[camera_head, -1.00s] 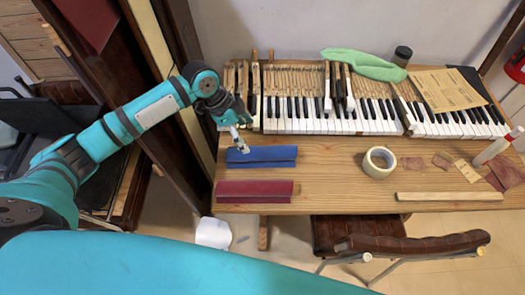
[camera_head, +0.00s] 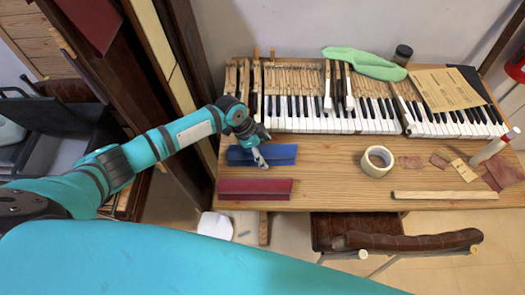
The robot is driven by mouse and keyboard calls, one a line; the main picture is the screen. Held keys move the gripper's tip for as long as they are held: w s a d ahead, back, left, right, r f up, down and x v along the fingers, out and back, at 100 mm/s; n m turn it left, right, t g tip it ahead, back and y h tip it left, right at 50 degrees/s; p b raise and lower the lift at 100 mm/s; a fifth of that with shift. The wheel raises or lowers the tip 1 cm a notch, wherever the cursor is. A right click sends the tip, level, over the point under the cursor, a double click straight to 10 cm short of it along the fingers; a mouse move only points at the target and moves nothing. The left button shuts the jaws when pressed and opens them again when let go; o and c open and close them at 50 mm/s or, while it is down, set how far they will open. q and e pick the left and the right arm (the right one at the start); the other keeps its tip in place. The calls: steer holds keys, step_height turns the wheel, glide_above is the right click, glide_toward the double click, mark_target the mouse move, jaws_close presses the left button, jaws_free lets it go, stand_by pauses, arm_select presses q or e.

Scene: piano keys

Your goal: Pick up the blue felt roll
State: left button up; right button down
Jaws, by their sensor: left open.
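The blue felt roll (camera_head: 283,154) lies on the wooden table in front of the piano keys, toward the table's left end. My left gripper (camera_head: 262,162) is open, pointing down at the middle of the roll, and covers part of it. I cannot tell whether the fingers touch the roll. My right gripper is not in view.
A dark red felt roll (camera_head: 255,189) lies just in front of the blue one. The keyboard (camera_head: 330,115) stands behind. A tape roll (camera_head: 377,161) and a wooden strip (camera_head: 445,195) lie to the right. A brown chair (camera_head: 405,241) stands at the front edge.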

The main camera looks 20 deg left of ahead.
arm_select(q)
steer(key=shift+c, duration=0.2)
steer(key=c, duration=1.3)
steer(key=shift+r, duration=0.15)
